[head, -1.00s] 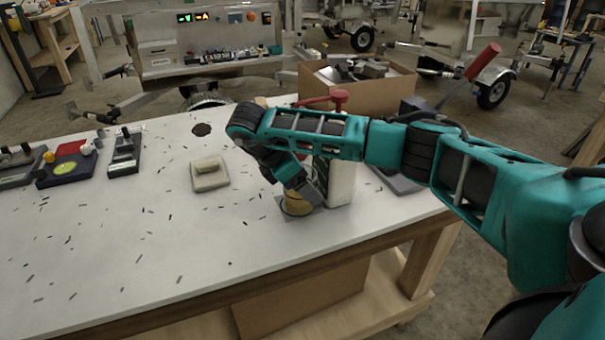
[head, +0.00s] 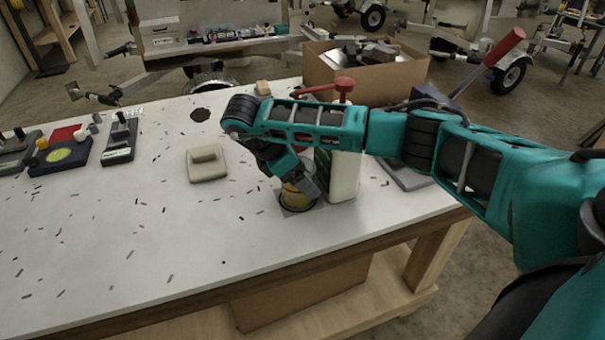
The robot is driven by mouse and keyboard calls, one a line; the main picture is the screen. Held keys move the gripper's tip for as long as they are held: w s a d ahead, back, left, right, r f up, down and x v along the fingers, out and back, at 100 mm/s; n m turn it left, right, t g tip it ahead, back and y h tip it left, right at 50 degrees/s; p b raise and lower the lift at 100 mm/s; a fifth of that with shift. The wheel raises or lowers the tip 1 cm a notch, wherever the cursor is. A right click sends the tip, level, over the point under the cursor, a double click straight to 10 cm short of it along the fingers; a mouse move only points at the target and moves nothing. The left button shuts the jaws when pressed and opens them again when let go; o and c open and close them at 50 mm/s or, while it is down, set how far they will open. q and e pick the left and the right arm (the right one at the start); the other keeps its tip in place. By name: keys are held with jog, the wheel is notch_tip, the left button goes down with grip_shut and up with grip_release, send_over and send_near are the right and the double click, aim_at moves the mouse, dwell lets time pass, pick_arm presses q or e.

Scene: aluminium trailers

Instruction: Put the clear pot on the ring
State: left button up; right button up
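A small pot with tan contents (head: 296,196) stands near the front right of the white table. A dark ring (head: 284,208) on a grey square plate (head: 314,207) shows around its base; I cannot tell whether the pot rests inside it or just above it. My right gripper (head: 297,180) reaches over from the right and points down at the pot's top. Its fingers are at the pot, but the wrist hides part of them, so I cannot tell whether they grip it. My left gripper is not in view.
A white bottle with a red pump top (head: 344,168) stands just right of the pot. A beige block (head: 207,163) lies to the left. Dark devices (head: 62,154) sit at the far left. A cardboard box (head: 364,69) stands behind. Dark slivers litter the otherwise open table.

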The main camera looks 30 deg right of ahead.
jog(key=o, duration=1.1)
jog(key=shift+r+p, duration=0.2)
jog(key=shift+p, duration=0.1)
jog(key=w+a, duration=0.1)
jog(key=a, duration=0.3)
jog(key=w+a, duration=0.1)
jog(key=a, duration=0.3)
jog(key=w+a+b, duration=0.1)
jog(key=a, duration=0.3)
jog(key=shift+a+r, duration=0.15)
jog(key=shift+r, duration=0.25)
jog(key=shift+s, duration=0.1)
